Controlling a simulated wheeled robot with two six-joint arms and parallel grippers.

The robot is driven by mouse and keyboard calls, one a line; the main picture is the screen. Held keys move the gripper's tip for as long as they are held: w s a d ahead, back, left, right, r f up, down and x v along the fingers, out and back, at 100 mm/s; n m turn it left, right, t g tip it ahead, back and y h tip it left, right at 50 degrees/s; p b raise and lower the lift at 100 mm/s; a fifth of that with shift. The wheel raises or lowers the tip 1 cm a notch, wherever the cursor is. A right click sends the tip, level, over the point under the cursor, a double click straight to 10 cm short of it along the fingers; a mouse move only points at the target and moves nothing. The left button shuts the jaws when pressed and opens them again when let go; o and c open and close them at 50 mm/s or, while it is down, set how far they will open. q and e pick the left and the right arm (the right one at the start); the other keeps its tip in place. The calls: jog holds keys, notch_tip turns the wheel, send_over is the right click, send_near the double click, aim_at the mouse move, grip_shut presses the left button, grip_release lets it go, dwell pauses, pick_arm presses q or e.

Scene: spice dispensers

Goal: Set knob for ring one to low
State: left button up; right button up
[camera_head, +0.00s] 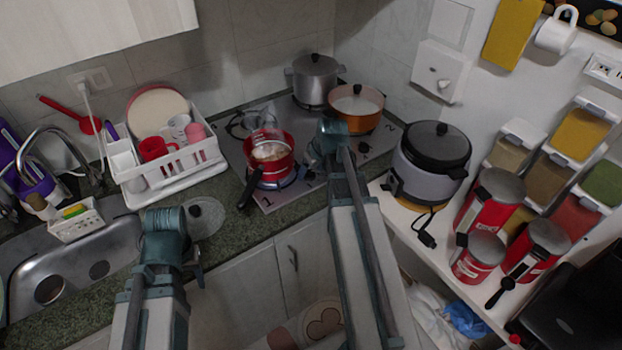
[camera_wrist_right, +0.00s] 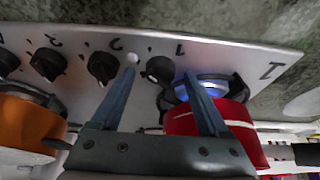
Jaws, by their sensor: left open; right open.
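The cooktop (camera_head: 233,150) carries a red pot (camera_head: 270,157) on its front-left ring, near the printed 1. A blue flame (camera_wrist_right: 208,88) burns under this red pot (camera_wrist_right: 215,125) in the right wrist view. The black knob labelled 1 (camera_wrist_right: 158,68) appears between the open fingers of my right gripper (camera_wrist_right: 160,73). I cannot tell whether the fingers touch it. In the head view my right gripper (camera_head: 314,158) is above the cooktop's front edge and mostly hides the knobs there. My left gripper (camera_head: 192,250) is over the counter front, left of the cooktop, open, its fingers partly hidden.
More black knobs (camera_wrist_right: 103,67) line the cooktop edge. The red pot's black handle (camera_head: 248,192) points toward the front. A dish rack (camera_head: 170,172) stands left; a rice cooker (camera_head: 430,165) stands right.

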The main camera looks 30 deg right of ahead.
jog(key=shift+w+f, duration=0.1)
jog(key=shift+f, duration=0.2)
jog(key=shift+r, duration=0.1)
grip_shut()
jog(key=shift+a+m+h, duration=0.2)
jog(key=shift+m+h, duration=0.4)
jog(key=shift+m, duration=1)
grip_release()
